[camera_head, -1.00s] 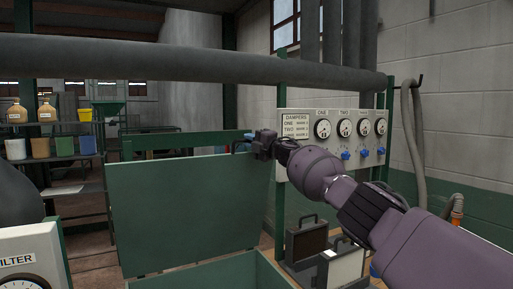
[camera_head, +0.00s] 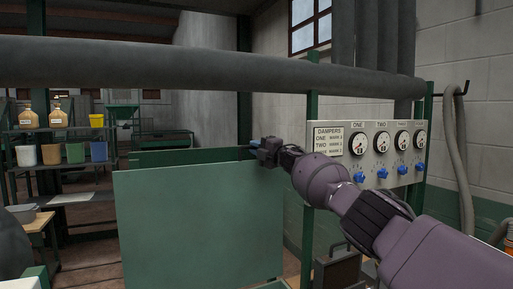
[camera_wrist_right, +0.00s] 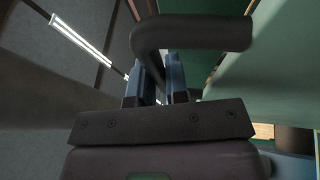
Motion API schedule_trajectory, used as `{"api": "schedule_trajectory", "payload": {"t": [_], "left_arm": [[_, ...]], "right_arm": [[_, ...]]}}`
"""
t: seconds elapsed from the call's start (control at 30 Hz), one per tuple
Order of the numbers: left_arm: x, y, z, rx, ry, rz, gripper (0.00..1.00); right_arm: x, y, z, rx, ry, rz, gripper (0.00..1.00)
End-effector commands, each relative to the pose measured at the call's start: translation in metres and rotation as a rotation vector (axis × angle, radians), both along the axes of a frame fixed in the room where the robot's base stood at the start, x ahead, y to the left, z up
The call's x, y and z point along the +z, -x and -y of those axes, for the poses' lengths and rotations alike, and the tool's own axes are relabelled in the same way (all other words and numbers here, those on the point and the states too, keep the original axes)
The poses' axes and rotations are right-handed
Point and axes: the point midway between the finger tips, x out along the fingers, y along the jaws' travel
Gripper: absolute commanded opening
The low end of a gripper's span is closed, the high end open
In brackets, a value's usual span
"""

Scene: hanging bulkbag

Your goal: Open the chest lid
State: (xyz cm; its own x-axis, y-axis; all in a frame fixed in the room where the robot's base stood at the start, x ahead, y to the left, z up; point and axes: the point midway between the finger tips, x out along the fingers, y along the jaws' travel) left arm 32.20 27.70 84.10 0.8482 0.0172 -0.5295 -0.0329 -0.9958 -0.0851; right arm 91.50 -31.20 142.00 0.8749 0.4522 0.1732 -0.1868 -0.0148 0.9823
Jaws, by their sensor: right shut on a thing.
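The chest lid (camera_head: 200,225) is a flat green panel standing steeply upright in the head view. My right gripper (camera_head: 262,150) is at the lid's top right corner. In the right wrist view its fingers (camera_wrist_right: 158,82) are shut on a dark bent handle (camera_wrist_right: 195,33), and the lid's green face (camera_wrist_right: 270,75) shows to the right. The grip itself is partly hidden in the head view by the gripper body. The chest body is mostly below the picture. My left gripper is not in view.
A thick grey pipe (camera_head: 200,68) runs across above the lid. A damper panel (camera_head: 370,150) with dials and blue knobs stands to the right, behind my right arm. A dark case (camera_head: 338,270) sits below it. Shelves with pots (camera_head: 60,135) stand at the back left.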

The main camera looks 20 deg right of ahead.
Motion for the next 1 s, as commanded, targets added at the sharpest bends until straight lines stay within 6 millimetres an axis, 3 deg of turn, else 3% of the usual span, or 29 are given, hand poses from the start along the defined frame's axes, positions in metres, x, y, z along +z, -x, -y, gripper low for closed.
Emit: {"api": "schedule_trajectory", "payload": {"t": [0.33, 0.37, 0.5, 1.0], "left_arm": [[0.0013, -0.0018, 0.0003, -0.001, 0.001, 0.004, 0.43], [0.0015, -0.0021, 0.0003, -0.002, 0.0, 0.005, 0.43], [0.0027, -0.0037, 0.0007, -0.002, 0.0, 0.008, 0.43], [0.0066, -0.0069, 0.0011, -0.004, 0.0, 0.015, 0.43]], "right_arm": [[0.0021, 0.0002, -0.0004, 0.0, -0.001, 0.003, 0.0], [0.0022, 0.0002, -0.0004, 0.0, -0.001, 0.003, 0.18], [0.0018, 0.0001, -0.0003, 0.0, -0.001, 0.003, 0.39], [-0.0019, 0.0014, 0.0027, 0.002, 0.0, 0.001, 0.39]]}}
